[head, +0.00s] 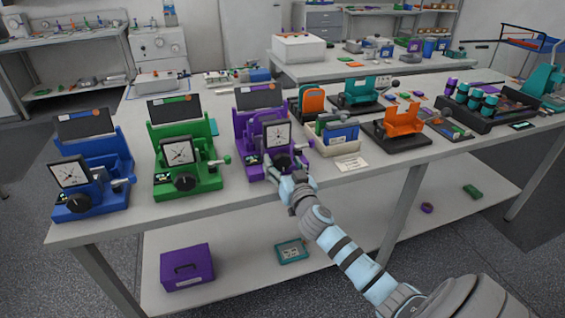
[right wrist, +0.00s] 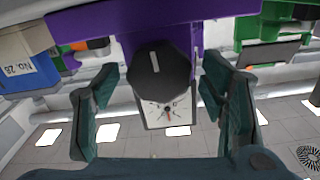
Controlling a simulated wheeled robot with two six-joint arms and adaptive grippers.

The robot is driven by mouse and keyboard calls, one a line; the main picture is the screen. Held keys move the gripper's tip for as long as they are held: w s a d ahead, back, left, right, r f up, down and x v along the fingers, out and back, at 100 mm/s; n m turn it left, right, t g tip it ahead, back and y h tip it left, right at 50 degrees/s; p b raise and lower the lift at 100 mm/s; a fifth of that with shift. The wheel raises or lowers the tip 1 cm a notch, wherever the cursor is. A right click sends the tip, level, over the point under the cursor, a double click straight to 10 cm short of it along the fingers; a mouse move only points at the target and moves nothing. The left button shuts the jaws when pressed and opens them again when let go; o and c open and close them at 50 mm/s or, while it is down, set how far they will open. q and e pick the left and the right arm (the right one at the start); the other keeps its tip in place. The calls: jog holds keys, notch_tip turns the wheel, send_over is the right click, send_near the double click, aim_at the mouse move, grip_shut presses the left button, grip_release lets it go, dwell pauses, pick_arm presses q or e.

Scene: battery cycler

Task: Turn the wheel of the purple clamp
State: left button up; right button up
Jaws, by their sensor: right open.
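The purple clamp (head: 246,131) stands on the workbench, to the right of the green clamp (head: 181,146) and the blue clamp (head: 89,173). A dial gauge (head: 277,137) sits on its front. In the right wrist view, the black wheel (right wrist: 158,72) with a white mark appears between the two open fingers of my right gripper (right wrist: 152,105). Gaps show on both sides of the wheel. My left gripper is not in view.
A beige bin (head: 333,145) with a blue box (head: 340,135) stands right of the purple clamp, with an orange holder (head: 402,119) beyond. A white label card (head: 351,163) lies near the bench's front edge. A purple case (head: 187,268) is on the lower shelf.

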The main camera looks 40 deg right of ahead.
jog(key=shift+w+d, duration=0.15)
jog(key=shift+w, duration=0.15)
jog(key=c, duration=1.2)
jog(key=shift+o, duration=0.2)
jog(key=m+b, duration=0.1)
jog(key=b, duration=0.1)
jog(key=m+b, duration=0.1)
jog(key=shift+f+m+b, duration=0.25)
jog(key=shift+m+b, duration=0.1)
jog(key=shift+m, duration=0.05)
jog(key=shift+r+m, duration=0.1)
jog(key=shift+m, duration=0.3)
jog(key=shift+r, duration=0.15)
jog(key=o, duration=1.2)
jog(key=shift+c, duration=0.2)
